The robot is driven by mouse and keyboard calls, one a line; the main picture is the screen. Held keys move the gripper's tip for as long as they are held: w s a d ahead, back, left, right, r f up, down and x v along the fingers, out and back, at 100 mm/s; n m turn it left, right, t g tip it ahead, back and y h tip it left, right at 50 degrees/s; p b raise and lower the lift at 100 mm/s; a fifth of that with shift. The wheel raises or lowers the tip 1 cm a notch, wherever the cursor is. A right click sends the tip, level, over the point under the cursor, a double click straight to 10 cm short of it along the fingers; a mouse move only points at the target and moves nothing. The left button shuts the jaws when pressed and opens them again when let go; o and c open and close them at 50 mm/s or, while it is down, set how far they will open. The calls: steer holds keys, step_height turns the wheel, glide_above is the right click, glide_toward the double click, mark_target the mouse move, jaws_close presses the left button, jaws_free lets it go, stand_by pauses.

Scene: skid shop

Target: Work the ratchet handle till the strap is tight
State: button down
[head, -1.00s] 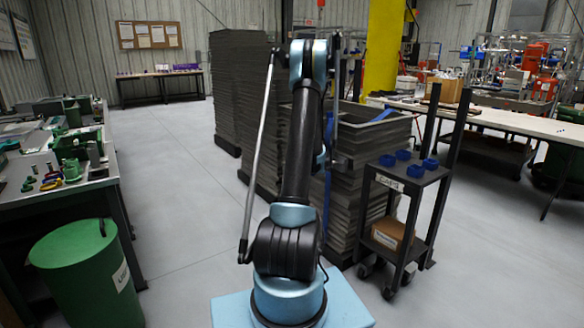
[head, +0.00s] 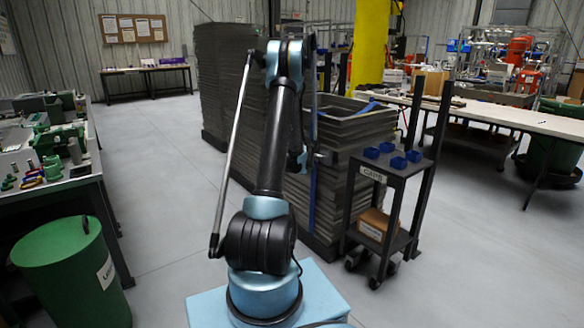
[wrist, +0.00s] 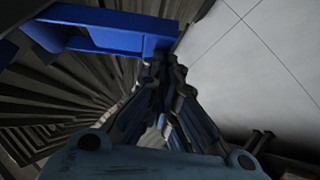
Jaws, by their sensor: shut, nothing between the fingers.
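A blue strap (head: 313,165) runs down the near face of a stack of dark trays (head: 335,185), and blue also shows across its top (head: 372,107). In the wrist view a blue angular piece (wrist: 115,30) lies at the top, against the layered tray edges. I cannot tell whether it is strap or ratchet handle. My gripper (wrist: 165,68) is shut and empty, its tips at the lower right end of the blue piece. I cannot tell if they touch. In the head view my arm hides part of the stack, and the ratchet is not clearly visible.
A dark cart (head: 402,172) with blue cups and a cardboard box stands right of the stack. A taller stack (head: 225,85) is behind. A green bin (head: 72,275) and workbench (head: 75,190) are at left. A long table (head: 500,115) is at right. The left aisle floor is clear.

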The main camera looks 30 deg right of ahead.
steer(key=w+a+r+v, duration=0.1)
steer(key=a+v, duration=0.1)
steer(key=v, duration=1)
steer(key=shift+a+r, duration=0.2)
steer(key=shift+a, duration=0.1)
stand_by(0.8)
